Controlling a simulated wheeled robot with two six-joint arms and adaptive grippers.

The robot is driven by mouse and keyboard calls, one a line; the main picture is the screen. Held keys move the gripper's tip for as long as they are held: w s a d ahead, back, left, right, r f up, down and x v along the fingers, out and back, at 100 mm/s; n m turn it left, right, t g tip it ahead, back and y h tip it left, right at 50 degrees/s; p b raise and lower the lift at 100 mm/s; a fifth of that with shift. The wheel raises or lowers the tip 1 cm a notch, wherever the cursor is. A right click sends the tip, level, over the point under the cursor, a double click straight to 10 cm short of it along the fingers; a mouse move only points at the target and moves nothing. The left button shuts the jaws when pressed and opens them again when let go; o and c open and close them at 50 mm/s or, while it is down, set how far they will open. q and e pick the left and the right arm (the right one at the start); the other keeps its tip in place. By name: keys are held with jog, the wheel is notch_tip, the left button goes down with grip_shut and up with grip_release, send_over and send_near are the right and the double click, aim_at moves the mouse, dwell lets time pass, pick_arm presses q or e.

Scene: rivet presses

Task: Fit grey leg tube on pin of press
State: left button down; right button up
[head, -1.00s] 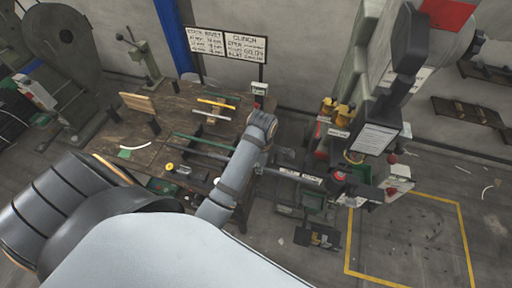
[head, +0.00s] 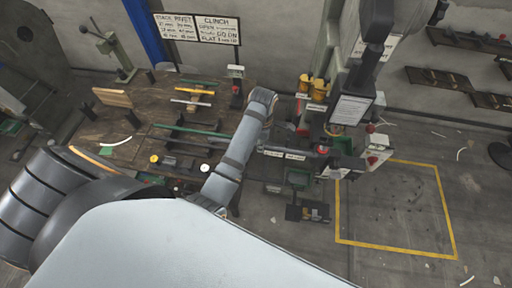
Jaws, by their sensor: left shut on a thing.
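My left forearm rises from the lower left to a wrist joint beside the press. My left gripper (head: 264,138) is mostly hidden behind that wrist, with only a dark part showing, at the left end of the press's lower arm. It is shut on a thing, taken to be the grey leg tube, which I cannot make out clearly. The press (head: 351,110) stands right of centre. Its labelled lower arm (head: 287,154) points left towards my wrist. The pin is too small or hidden to tell, as is any contact with the tube. My right gripper is out of view.
A wooden workbench (head: 118,130) left of the press carries a green tube (head: 192,130), a yellow tube (head: 196,91) and small fixtures. A two-panel sign (head: 197,28) stands behind it.

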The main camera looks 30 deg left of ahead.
pick_arm(q)
jog(key=w+d+b, duration=0.3)
jog(key=w, duration=0.8)
jog(key=shift+f+b, duration=0.3)
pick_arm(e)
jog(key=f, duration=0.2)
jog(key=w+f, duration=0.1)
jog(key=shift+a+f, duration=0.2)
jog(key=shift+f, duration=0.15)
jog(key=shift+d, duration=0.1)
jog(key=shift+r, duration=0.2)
pick_arm(q)
jog(key=shift+s+p, duration=0.1)
jog(key=shift+p, duration=0.45)
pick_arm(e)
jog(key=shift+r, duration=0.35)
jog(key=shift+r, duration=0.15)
